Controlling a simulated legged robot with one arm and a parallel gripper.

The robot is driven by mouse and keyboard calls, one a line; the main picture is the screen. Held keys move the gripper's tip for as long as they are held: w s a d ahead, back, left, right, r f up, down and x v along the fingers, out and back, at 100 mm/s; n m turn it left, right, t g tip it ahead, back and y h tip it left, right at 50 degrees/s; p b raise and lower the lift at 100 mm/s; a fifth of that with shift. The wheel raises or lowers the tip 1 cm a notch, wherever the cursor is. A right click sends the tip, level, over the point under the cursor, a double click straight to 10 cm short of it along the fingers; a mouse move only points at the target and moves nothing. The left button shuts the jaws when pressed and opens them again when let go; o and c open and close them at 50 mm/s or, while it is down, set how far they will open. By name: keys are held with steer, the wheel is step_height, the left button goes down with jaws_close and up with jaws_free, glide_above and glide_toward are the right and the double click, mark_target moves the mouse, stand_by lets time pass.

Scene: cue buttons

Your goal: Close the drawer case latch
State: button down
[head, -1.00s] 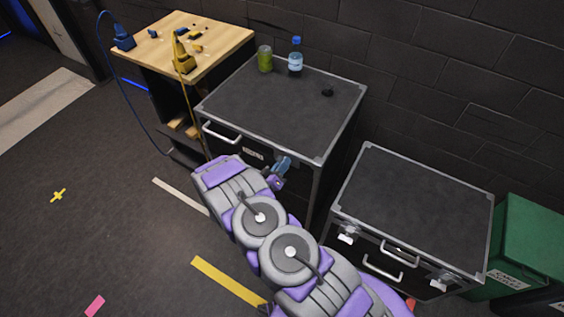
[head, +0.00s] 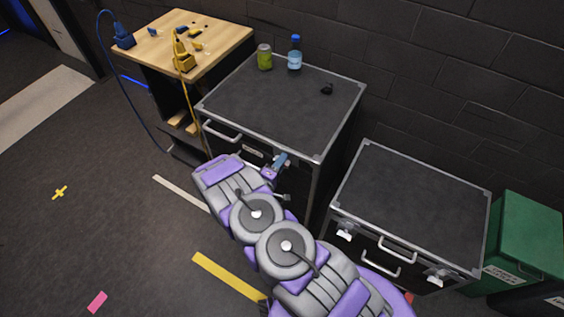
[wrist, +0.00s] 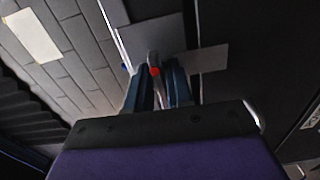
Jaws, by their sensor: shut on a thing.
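The drawer case (head: 275,100) is black with silver edges and stands in the middle of the head view. A pale handle (head: 222,136) is on its front, to the left. My gripper (head: 280,161) is at the right part of that front, below the top edge. In the wrist view, my gripper's two blue fingers (wrist: 158,88) stand on either side of a small grey latch piece with a red tip (wrist: 154,66), in front of a pale plate (wrist: 205,60). My gripper is shut on this latch piece. In the head view my arm hides most of the latch area.
A green can (head: 264,57), a bottle (head: 295,54) and a small dark object (head: 326,89) stand on the case. A wooden table (head: 215,43) is at the left. A lower black case (head: 410,205) and a green bin (head: 526,235) are at the right. The left floor is open.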

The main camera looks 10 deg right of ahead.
steer(key=shift+a+f+n, duration=0.1)
steer(key=shift+f+n, duration=0.05)
steer(key=shift+n, duration=0.25)
steer(key=c, duration=1.2)
jaws_free()
steer(key=shift+w, duration=0.1)
steer(key=shift+c, duration=0.2)
steer(key=shift+a, duration=0.1)
steer(key=v, duration=1.7)
steer(key=shift+a+p, duration=0.25)
steer(key=shift+p, duration=0.05)
